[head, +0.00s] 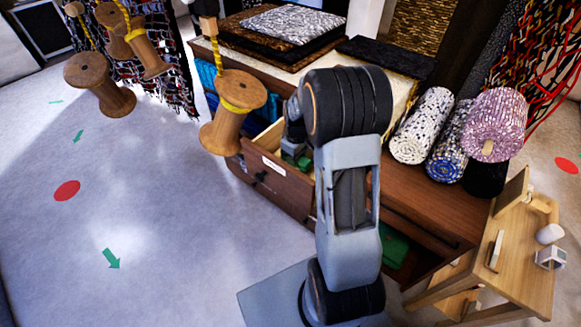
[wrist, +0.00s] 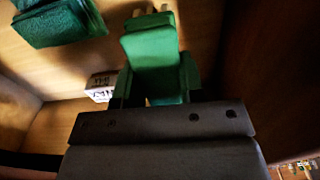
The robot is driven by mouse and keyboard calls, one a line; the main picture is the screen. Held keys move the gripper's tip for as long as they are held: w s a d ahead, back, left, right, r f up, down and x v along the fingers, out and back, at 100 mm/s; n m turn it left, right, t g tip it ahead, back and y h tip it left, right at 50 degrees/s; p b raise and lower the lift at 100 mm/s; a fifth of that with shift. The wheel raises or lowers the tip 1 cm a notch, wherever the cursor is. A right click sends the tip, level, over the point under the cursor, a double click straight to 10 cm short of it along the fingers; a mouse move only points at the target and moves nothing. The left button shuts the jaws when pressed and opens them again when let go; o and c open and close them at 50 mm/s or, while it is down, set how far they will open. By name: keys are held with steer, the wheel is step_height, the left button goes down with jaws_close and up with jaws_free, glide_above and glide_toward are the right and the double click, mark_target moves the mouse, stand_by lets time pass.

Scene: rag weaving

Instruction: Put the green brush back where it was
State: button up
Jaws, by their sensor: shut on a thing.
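The green brush (wrist: 152,48) is between the fingers of my gripper (wrist: 157,78) in the wrist view. My gripper is shut on it. Pale tips show at the brush's far end. In the head view my gripper (head: 296,150) reaches down into an open wooden drawer (head: 272,176), and a bit of green (head: 304,162) shows beside it. The wrist view shows wooden drawer surfaces around the brush. Whether the brush touches the drawer floor I cannot tell.
Another dark green thing (wrist: 58,22) and a small printed box (wrist: 101,86) lie in the drawer, left of the brush. Wooden spools (head: 233,110) hang at left. A small wooden table (head: 520,255) stands at lower right.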

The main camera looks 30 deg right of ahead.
steer(key=shift+f, duration=1.95)
steer(key=shift+f, duration=0.2)
steer(key=shift+a+f, duration=0.1)
steer(key=shift+f, duration=0.05)
steer(key=o, duration=1)
